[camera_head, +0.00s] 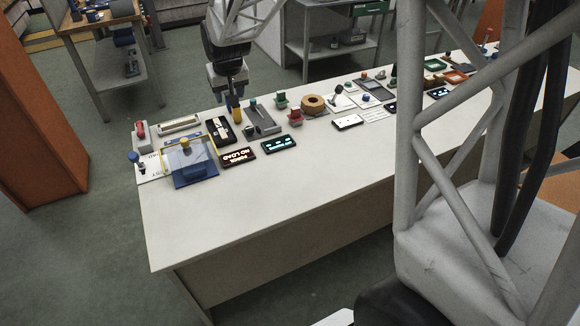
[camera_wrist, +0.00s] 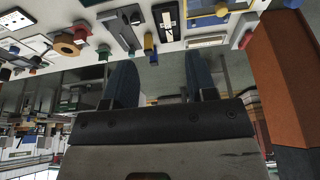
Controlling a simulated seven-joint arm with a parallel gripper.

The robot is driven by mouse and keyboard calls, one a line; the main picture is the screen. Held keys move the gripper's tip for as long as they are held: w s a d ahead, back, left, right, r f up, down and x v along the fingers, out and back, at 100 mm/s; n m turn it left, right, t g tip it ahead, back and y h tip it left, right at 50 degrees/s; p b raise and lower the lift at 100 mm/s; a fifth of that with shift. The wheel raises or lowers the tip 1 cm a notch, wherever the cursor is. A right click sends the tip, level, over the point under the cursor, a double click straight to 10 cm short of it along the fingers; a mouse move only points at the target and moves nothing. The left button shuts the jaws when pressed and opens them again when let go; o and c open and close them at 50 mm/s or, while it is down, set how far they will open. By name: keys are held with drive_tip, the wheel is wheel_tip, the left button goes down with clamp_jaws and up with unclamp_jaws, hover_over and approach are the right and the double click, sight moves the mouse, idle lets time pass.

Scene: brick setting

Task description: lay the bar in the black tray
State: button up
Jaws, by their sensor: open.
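A shallow black tray (camera_head: 211,140) with pale shapes inside lies near the far left of the table; it shows at the top of the wrist view (camera_wrist: 158,28). Two things could be the bar, and I cannot tell which: a long pale bar-like piece (camera_head: 180,125) behind and left of the tray, and an upright yellow piece (camera_head: 237,115) beside the tray's right. The pale piece also shows in the wrist view (camera_wrist: 207,41), as does the yellow one (camera_wrist: 149,43). My gripper (camera_head: 231,93) hangs just above the yellow piece. In the wrist view its fingers (camera_wrist: 163,75) are apart, with nothing seen between them.
A grey fixture (camera_head: 262,120), red and green blocks and a wooden ring (camera_head: 313,104) stand to the right. The table's front strip (camera_head: 230,205) is clear.

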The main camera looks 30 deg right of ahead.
drive_tip(key=s+r, duration=0.2)
drive_tip(key=s, duration=1.7)
drive_tip(key=s+r+g, duration=0.1)
drive_tip(key=s+r, duration=0.2)
drive_tip(key=s, duration=1.6)
drive_tip(key=shift+r, duration=0.15)
drive_tip(key=shift+a, duration=0.1)
